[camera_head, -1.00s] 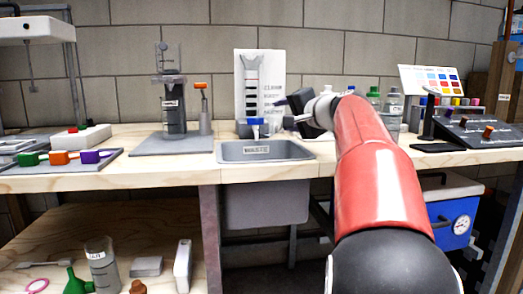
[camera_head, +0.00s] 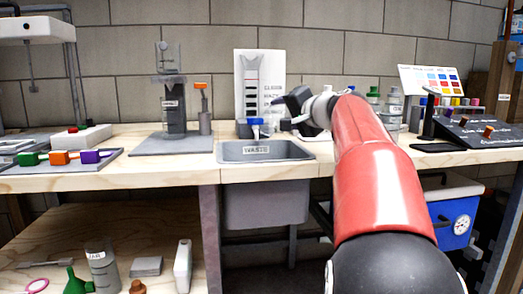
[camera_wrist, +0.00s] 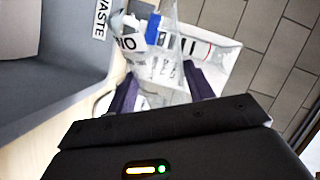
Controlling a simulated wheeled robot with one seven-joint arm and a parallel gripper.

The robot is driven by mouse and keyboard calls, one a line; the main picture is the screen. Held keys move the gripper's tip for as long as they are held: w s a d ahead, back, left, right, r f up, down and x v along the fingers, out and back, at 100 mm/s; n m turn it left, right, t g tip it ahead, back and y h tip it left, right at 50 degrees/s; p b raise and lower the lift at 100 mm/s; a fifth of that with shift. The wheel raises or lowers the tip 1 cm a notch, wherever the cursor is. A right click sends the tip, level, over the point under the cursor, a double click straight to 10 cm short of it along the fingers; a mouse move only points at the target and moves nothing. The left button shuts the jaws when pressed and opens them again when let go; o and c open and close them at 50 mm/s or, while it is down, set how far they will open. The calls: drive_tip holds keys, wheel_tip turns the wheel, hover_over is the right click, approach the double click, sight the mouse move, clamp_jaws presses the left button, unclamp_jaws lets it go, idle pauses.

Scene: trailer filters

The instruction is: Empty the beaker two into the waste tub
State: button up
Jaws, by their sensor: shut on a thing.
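My gripper (camera_head: 281,113) is above and behind the tub's right part in the head view. In the wrist view my gripper (camera_wrist: 160,90) has its dark fingers shut on a clear beaker (camera_wrist: 168,65). Lettering there reads like an upside-down TWO, so it appears to be beaker two. The head view does not show the beaker clearly, and its contents and tilt cannot be told.
A blue-topped item (camera_head: 255,122) and a white printed board (camera_head: 259,80) stand behind the tub. A stand (camera_head: 174,105) is to the left.

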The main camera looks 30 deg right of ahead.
drive_tip(key=shift+s+a+r+n+t, duration=0.15)
drive_tip(key=shift+a+r+n, duration=0.25)
drive_tip(key=shift+n, duration=0.3)
drive_tip(key=shift+s+a+r+n+t, duration=0.15)
drive_tip(key=shift+a+n, duration=0.35)
drive_tip(key=shift+n, duration=0.2)
idle(1.1)
idle(0.8)
